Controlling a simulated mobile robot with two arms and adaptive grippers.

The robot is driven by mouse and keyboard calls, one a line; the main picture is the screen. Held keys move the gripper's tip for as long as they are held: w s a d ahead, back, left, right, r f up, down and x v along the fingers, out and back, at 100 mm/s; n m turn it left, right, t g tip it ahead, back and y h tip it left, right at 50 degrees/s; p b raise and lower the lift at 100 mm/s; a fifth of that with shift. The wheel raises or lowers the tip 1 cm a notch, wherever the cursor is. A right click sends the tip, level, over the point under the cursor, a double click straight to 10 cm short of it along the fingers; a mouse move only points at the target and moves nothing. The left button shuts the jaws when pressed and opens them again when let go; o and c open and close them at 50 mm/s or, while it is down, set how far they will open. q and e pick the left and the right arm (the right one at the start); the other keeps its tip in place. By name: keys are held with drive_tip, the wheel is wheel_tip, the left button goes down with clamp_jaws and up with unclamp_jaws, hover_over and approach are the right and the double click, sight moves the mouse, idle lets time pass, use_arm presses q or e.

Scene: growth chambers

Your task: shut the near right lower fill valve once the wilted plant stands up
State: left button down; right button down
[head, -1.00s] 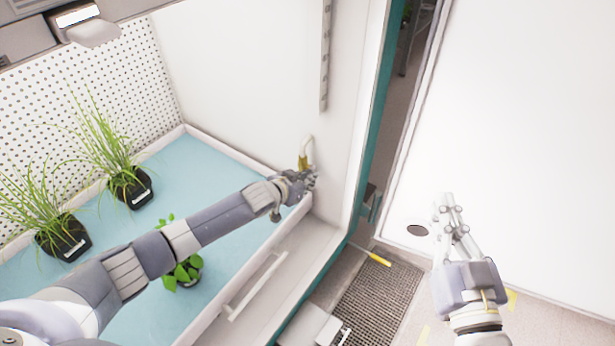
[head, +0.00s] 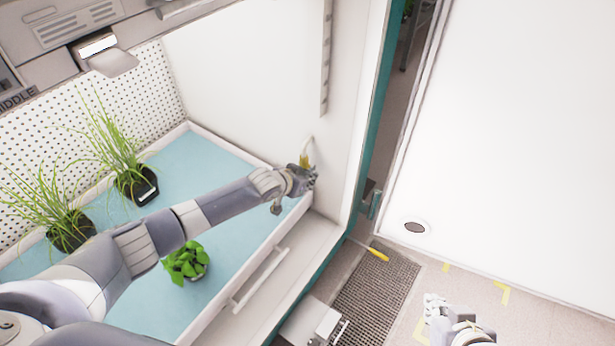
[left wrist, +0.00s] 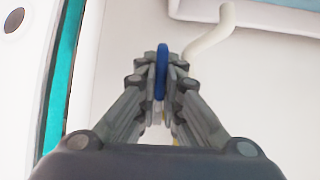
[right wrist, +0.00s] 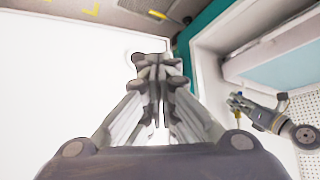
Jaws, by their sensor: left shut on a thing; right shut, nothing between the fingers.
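The fill valve (head: 305,160) is a brass fitting with a pale bent pipe, low on the chamber's right wall beside the tray corner. My left gripper (head: 312,176) is at it, shut on the blue valve handle (left wrist: 161,72), which stands edge-on between the fingers in the left wrist view. A leafy green plant (head: 186,262) in a pot stands on the blue tray floor, its leaves bunched above the pot. Two grassy plants (head: 118,150) (head: 50,210) stand upright behind it. My right gripper (head: 436,304) is shut and empty, low at the right; its fingers meet in the right wrist view (right wrist: 157,68).
The white tray rim (head: 225,155) surrounds the blue floor. A drawer-like front with a handle (head: 262,280) faces the aisle. A floor grate (head: 375,295) with a yellow-handled tool (head: 376,254) lies beside the teal door frame (head: 365,150). A large white panel (head: 530,130) fills the right.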

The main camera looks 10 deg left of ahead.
use_arm(q)
drive_tip(key=g+y, duration=0.1)
drive_tip(key=g, duration=0.1)
drive_tip(key=r+g, duration=0.1)
drive_tip(key=g, duration=0.1)
drive_tip(key=r+g+y+p, duration=0.1)
drive_tip(key=g, duration=0.1)
drive_tip(key=shift+s+a+y, duration=0.25)
drive_tip(key=shift+a+y, duration=0.05)
drive_tip(key=shift+a, duration=0.05)
use_arm(e)
drive_tip(key=s+d+f+g+h, duration=0.1)
drive_tip(key=s+d+f+g, duration=0.2)
drive_tip(key=s, duration=0.5)
use_arm(q)
drive_tip(key=shift+r+g+y+b, duration=0.35)
drive_tip(key=shift+g+b, duration=0.45)
drive_tip(key=shift+b, duration=0.3)
use_arm(e)
drive_tip(key=w+a+r+t, duration=0.2)
drive_tip(key=w+r, duration=0.1)
drive_tip(key=w, duration=0.3)
drive_tip(key=w+a+r+t+y, duration=0.1)
drive_tip(key=w+a+r+t, duration=0.1)
drive_tip(key=w, duration=0.4)
drive_tip(key=shift+a+r+t+y, duration=0.3)
drive_tip(key=shift+r+t, duration=0.2)
drive_tip(key=shift+t, duration=0.2)
use_arm(q)
drive_tip(key=shift+r, duration=0.1)
